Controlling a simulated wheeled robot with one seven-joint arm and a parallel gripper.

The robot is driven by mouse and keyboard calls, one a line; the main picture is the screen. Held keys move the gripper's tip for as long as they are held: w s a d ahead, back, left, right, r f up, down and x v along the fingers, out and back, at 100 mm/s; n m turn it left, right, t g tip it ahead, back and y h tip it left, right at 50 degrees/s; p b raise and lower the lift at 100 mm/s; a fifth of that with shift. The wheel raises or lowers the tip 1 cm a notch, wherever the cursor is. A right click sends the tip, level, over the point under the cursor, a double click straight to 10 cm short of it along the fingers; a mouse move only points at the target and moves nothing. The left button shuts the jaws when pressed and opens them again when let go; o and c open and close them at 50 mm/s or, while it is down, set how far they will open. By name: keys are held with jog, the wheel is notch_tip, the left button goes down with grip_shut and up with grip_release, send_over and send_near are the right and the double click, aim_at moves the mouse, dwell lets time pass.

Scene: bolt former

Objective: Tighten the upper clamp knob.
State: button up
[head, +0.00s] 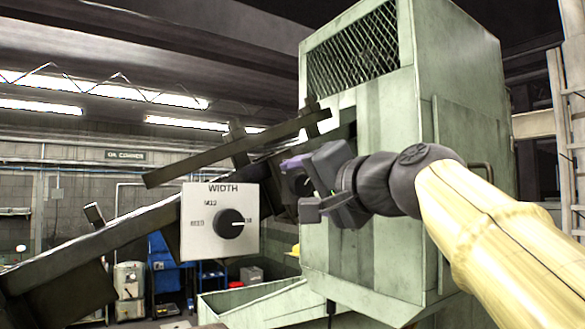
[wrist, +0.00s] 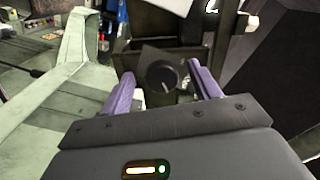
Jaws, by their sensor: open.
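A dark round knob (wrist: 162,75) with a short pale pointer line shows in the wrist view, in front of a dark plate. It appears to be the upper clamp knob; no label on it is readable. In the head view this knob (head: 299,183) is partly hidden by my gripper, beside the sloping dark rail. My gripper (head: 297,188) is open at the knob, its purple fingers on either side. In the wrist view the open gripper (wrist: 168,78) has a finger left and right of the knob. I cannot tell whether either finger touches it.
A white WIDTH panel (head: 194,247) with a black dial (head: 231,224) stands left of my gripper. The dark rail (head: 130,228) slopes down to the left. A dark bar (head: 225,150) crosses above. The green machine housing (head: 458,95) stands close behind my gripper.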

jog(key=m, duration=0.2)
jog(key=shift+s+r+m+p, duration=0.2)
jog(key=shift+s+m+p, duration=0.1)
jog(key=shift+s+p, duration=0.1)
jog(key=shift+m, duration=0.7)
jog(key=shift+w+f+m+p, duration=0.1)
jog(key=shift+m+p, duration=0.1)
jog(key=shift+m, duration=0.45)
jog(key=shift+w+f+m+p, duration=0.1)
jog(key=shift+m+p, duration=0.05)
jog(key=shift+m, duration=0.5)
grip_shut()
jog(key=shift+f+n+b, duration=0.15)
jog(key=shift+n+b, duration=0.35)
jog(key=shift+b, duration=0.05)
jog(key=n+b, duration=0.2)
jog(key=n, duration=0.1)
jog(key=shift+n+b, duration=0.35)
jog(key=shift+n, duration=0.45)
